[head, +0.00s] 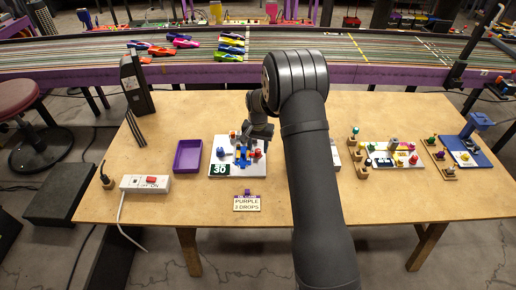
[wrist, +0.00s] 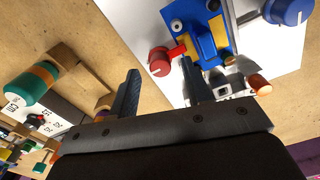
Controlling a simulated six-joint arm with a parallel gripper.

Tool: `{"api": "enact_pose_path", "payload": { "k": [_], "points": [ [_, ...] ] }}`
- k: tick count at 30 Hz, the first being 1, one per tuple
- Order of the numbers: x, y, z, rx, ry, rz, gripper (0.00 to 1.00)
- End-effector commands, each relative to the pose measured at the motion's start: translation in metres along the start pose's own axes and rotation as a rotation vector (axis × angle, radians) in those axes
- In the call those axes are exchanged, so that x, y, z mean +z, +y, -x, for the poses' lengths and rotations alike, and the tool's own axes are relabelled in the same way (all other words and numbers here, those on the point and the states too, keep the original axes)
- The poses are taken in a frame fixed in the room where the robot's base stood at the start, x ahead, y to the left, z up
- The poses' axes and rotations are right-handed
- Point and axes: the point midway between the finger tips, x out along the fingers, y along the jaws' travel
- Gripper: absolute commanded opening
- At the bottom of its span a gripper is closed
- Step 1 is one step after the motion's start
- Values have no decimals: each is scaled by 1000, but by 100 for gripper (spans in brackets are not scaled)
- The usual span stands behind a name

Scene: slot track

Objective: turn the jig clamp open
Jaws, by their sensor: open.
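The jig (head: 242,158) is a blue block on a white board (head: 217,147) left of my arm in the head view. In the wrist view the blue jig (wrist: 205,42) has yellow parts and a red lever ending in a round red knob (wrist: 159,62), which looks like the clamp handle.
A blue knob (wrist: 289,10) and an orange-topped peg (wrist: 260,84) stand near the jig. A purple tray (head: 188,156) and a power strip (head: 146,184) lie to the left. A sign (head: 247,203) stands in front. More boards (head: 395,154) stand right of my arm.

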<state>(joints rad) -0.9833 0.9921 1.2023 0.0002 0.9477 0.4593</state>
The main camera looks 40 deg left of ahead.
Motion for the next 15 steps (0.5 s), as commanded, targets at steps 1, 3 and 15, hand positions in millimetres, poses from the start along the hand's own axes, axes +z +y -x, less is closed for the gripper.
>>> {"api": "enact_pose_path", "payload": {
  "k": [1, 3, 15],
  "points": [
    [0, 0, -6, 0, 0, 0, 45],
    [0, 0, -10, 0, 0, 0, 45],
    [0, 0, -14, 0, 1, 0, 35]
  ]
}}
